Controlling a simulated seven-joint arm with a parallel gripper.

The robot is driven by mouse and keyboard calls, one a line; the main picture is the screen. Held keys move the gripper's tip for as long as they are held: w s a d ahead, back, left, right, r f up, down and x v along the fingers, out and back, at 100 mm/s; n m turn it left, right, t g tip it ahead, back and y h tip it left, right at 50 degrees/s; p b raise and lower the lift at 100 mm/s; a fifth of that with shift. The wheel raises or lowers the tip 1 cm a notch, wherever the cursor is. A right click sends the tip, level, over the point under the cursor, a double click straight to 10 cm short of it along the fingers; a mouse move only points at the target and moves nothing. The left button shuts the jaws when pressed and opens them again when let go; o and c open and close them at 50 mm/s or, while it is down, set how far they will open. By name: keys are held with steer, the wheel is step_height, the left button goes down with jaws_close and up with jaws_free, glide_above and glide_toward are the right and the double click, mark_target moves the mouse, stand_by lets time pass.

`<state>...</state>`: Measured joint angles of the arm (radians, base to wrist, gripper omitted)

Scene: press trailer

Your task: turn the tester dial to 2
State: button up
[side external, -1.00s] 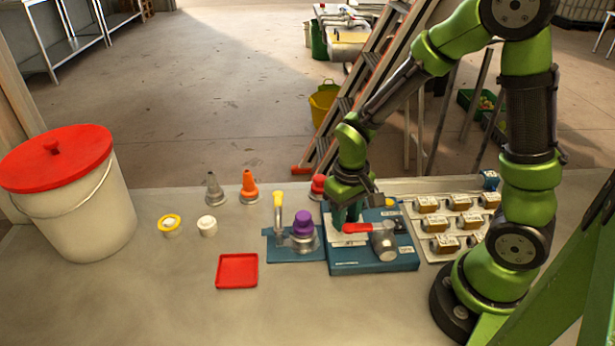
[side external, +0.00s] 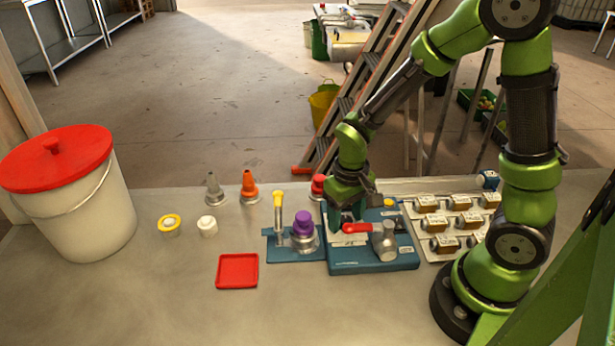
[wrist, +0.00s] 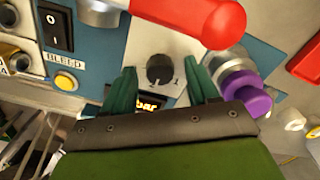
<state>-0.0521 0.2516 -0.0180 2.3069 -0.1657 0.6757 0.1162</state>
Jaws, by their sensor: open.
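The tester (side external: 372,265) is a blue box on the bench, with a red-handled lever (side external: 357,228) on its top. In the wrist view the black dial (wrist: 160,70) sits on a pale plate with the numeral 1 visible to its right; other numerals are hidden or too small to read. My gripper (wrist: 162,82) is open, with one green finger on each side of the dial. I cannot tell whether the fingers touch it. In the side view my gripper (side external: 345,215) is low over the tester, and the dial is hidden there. A lit display reading "bar" (wrist: 150,104) is partly covered.
The red lever handle (wrist: 215,20) lies close beyond the dial. A purple-capped fitting (side external: 303,230) stands left of the tester. A black rocker switch (wrist: 54,28) and yellow BLEED button (wrist: 66,81) are nearby. A red tray (side external: 237,271) lies on the front bench.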

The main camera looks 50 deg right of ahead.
mark_target(345, 219)
steer(key=shift+r, duration=0.1)
step_height(345, 219, up, 17)
stand_by(0.4)
steer(key=s+a+r+m+t+y, duration=0.1)
steer(key=s+a+r+t+y, duration=0.1)
steer(key=s+t, duration=0.4)
steer(key=shift+r+t, duration=0.6)
steer(key=shift+r, duration=0.25)
steer(key=shift+s+a, duration=0.1)
